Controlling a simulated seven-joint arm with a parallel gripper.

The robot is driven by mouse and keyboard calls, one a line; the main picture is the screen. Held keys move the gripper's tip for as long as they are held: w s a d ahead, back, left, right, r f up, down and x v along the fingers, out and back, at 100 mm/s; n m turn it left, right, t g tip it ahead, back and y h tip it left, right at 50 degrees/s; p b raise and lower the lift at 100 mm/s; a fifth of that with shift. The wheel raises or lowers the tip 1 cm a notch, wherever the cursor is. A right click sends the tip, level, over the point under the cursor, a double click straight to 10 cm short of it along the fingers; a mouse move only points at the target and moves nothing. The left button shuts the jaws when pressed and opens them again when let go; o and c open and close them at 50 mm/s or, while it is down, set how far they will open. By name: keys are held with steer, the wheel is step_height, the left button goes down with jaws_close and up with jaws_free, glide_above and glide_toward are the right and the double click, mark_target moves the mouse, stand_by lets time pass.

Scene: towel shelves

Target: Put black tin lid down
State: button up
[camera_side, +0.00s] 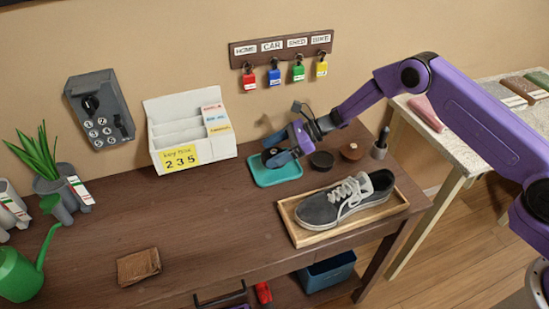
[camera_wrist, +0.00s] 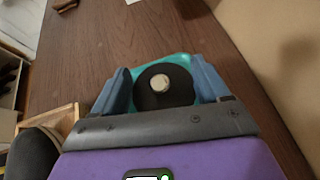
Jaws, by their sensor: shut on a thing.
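The black tin lid is a dark disc with a pale knob (camera_wrist: 160,84), seen between the fingers in the wrist view. My gripper (camera_side: 276,154) is shut on the lid, at the teal tray on the table. In the wrist view, my gripper (camera_wrist: 162,88) has one blue finger on each side of the lid. The teal tray (camera_side: 286,174) lies under the lid; I cannot tell whether the lid touches it. A round dark tin (camera_side: 321,160) stands just right of the tray.
A shoe (camera_side: 345,200) lies in a wooden tray (camera_side: 306,238) at front right. A brown round item (camera_side: 352,151) stands beside the dark tin. A white letter holder (camera_side: 188,130) stands at the back. The table's middle is clear around a brown square (camera_side: 138,266).

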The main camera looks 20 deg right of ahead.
step_height(320, 180, down, 2)
steer(key=shift+f, duration=0.2)
jaws_close()
steer(key=shift+s+f, duration=0.15)
steer(key=shift+f, duration=0.35)
steer(key=o, duration=0.8)
jaws_free()
steer(key=shift+s+f, duration=0.1)
steer(key=shift+o, duration=0.2)
steer(key=v, duration=1.2)
steer(key=shift+w+r, duration=0.25)
